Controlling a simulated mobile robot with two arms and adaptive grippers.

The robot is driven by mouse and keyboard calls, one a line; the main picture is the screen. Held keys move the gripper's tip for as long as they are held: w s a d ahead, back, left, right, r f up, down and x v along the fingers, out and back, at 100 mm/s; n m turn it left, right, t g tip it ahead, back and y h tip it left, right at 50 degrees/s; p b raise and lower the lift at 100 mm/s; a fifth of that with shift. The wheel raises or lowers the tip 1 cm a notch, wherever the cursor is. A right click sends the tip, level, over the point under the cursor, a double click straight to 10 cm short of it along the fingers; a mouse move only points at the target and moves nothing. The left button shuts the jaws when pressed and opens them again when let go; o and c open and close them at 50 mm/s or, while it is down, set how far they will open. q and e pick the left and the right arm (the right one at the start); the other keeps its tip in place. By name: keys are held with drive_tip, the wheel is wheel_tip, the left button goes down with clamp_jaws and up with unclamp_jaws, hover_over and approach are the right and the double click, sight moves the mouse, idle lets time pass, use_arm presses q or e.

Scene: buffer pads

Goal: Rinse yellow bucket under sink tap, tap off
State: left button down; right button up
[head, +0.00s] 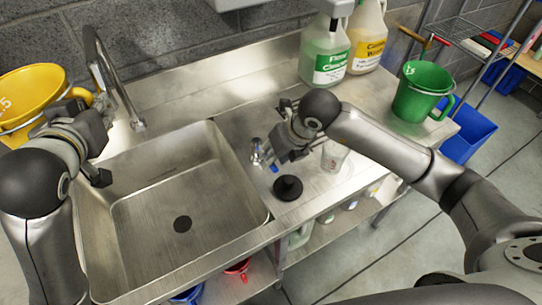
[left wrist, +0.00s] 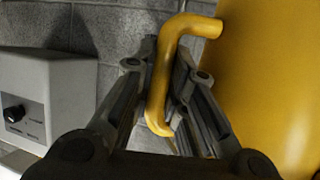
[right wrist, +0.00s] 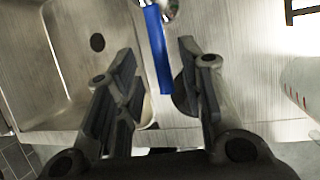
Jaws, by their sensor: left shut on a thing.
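The yellow bucket (head: 28,92) is at the far left, beside the sink; it also fills the right side of the left wrist view (left wrist: 270,80). My left gripper (head: 88,122) is shut on its side handle (left wrist: 163,80). The metal sink (head: 150,195) is empty, with a dark drain in its floor. The curved tap (head: 108,65) hangs over the sink's back left, and no water shows from it. A blue lever (head: 259,154) stands on the counter right of the sink. My right gripper (right wrist: 157,55) is open, with the blue lever (right wrist: 157,50) between its fingers.
A black stopper-like piece (head: 288,187) and a clear beaker (head: 334,156) stand near my right gripper. Cleaner jugs (head: 328,50) and a green bucket (head: 418,92) stand farther back on the counter. A grey box with a knob (left wrist: 28,95) shows in the left wrist view.

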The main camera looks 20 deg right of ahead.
drive_tip(key=v, duration=0.9)
drive_tip(key=shift+s+r, duration=0.15)
drive_tip(key=shift+r, duration=0.25)
